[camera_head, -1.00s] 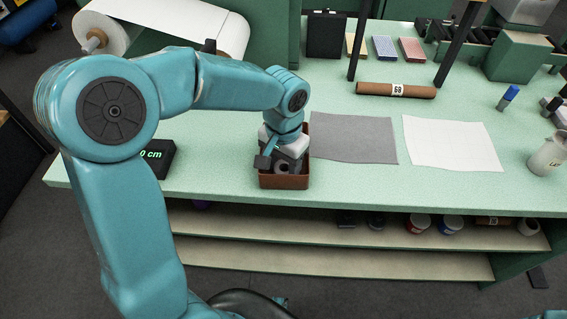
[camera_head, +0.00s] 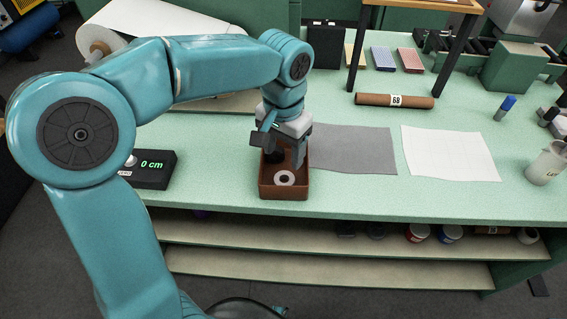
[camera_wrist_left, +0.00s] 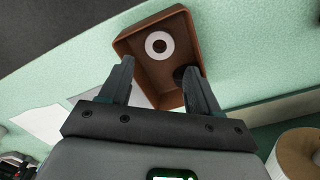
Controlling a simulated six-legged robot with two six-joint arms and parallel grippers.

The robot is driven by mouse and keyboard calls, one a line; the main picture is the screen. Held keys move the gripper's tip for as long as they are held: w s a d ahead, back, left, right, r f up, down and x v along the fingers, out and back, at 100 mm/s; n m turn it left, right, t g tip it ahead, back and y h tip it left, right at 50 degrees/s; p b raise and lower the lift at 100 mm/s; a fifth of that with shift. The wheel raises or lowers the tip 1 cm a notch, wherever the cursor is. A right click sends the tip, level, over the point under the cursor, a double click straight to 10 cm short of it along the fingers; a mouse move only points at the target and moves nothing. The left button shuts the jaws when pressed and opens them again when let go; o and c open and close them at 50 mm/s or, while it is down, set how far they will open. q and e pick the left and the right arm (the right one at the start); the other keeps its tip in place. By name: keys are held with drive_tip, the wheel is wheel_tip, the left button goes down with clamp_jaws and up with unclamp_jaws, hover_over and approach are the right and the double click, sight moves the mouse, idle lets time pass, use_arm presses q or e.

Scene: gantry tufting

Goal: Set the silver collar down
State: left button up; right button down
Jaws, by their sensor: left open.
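The silver collar (camera_head: 285,178) is a pale ring with a dark hole. It lies inside the brown tray (camera_head: 284,194), near the tray's front side. The collar also shows in the left wrist view (camera_wrist_left: 159,45), flat on the floor of the tray (camera_wrist_left: 127,45). My left gripper (camera_head: 285,160) is above the back part of the tray, open and apart from the collar. In the left wrist view its two fingers (camera_wrist_left: 158,82) are spread with nothing held between them. A dark round thing (camera_wrist_left: 180,73) shows by one fingertip in the tray. My right gripper does not show.
A display box reading 0 cm (camera_head: 153,169) stands left of the tray. A grey sheet (camera_head: 352,150) and a white sheet (camera_head: 450,153) lie to the right. A brown roll (camera_head: 394,100) lies behind them. The bench front edge is close to the tray.

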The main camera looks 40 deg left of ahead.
use_arm(q)
wheel_tip(320, 180, up, 3)
drive_tip(key=shift+r, duration=0.1)
idle(0.6)
